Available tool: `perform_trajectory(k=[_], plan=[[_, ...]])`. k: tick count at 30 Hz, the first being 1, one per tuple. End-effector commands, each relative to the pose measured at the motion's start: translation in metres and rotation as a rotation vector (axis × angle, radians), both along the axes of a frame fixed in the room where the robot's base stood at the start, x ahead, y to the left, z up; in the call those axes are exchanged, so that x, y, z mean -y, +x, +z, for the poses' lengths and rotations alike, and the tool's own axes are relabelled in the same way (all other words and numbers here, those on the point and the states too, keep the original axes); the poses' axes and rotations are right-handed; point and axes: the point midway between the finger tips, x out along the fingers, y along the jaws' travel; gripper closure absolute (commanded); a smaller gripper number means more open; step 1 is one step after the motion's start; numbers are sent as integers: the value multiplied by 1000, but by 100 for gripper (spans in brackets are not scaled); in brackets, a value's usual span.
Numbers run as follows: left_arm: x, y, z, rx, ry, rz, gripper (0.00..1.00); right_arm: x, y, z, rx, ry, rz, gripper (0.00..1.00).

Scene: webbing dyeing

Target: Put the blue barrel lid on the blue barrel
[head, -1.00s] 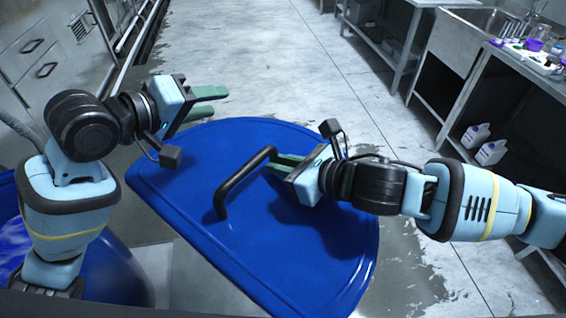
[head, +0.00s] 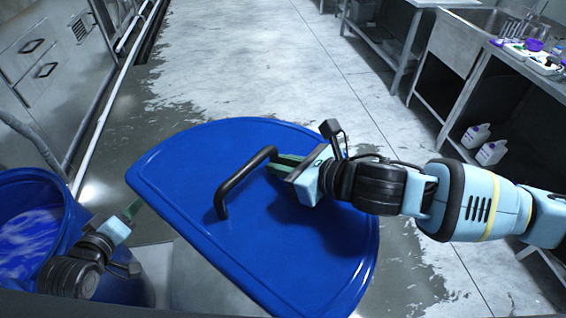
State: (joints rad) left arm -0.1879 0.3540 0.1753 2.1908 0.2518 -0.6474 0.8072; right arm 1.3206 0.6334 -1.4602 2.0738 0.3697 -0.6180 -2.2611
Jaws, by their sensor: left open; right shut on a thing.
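The blue barrel lid (head: 190,215) is a large half-round panel with a black bar handle (head: 243,184). It hangs tilted in the middle of the head view. My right gripper (head: 280,166) is shut on the handle from the right and holds the lid. The blue barrel (head: 72,225) stands at the lower left, with its top open and bluish liquid showing inside. The lid is to the right of the barrel, apart from its opening. My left gripper (head: 132,210) is open and empty, low between the barrel and the lid's left edge. Its fingertips are partly hidden.
A grey box-like surface (head: 200,280) lies below the lid. Steel cabinets (head: 45,60) line the left wall. A steel sink bench (head: 460,60) with bottles (head: 490,152) on its lower shelf stands at the right. The wet concrete floor (head: 260,60) ahead is clear.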

Motion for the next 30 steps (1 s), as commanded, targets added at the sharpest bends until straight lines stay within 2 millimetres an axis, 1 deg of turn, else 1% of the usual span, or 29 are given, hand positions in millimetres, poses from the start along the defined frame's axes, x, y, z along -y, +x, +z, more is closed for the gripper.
perform_trajectory(k=[1,6,9,11,12,14,15,18,21,24,27,30], plan=[[8,-11,-20,-34,32,-25,59,-1,0,4,5,5,1,100],[37,-46,-75,-122,155,-122,59,-1,0,4,5,5,1,100],[55,-70,-104,-169,224,-185,59,-1,0,4,5,5,1,100],[67,-85,-120,-193,263,-226,59,-1,0,4,5,5,2,100],[75,-96,-131,-211,288,-253,59,-1,0,4,5,5,2,100],[87,-112,-145,-233,326,-296,59,-1,0,4,5,5,2,100],[95,-123,-154,-248,350,-326,59,-1,0,4,5,5,2,100],[115,-150,-174,-277,407,-397,59,-1,0,4,5,5,2,100],[133,-175,-189,-300,453,-462,59,-1,0,4,5,5,2,100],[147,-195,-199,-313,490,-514,59,-1,0,4,5,5,2,100],[157,-208,-205,-320,515,-550,59,-1,0,4,5,5,2,100],[163,-216,-208,-323,529,-572,59,-1,0,4,5,5,2,100]])
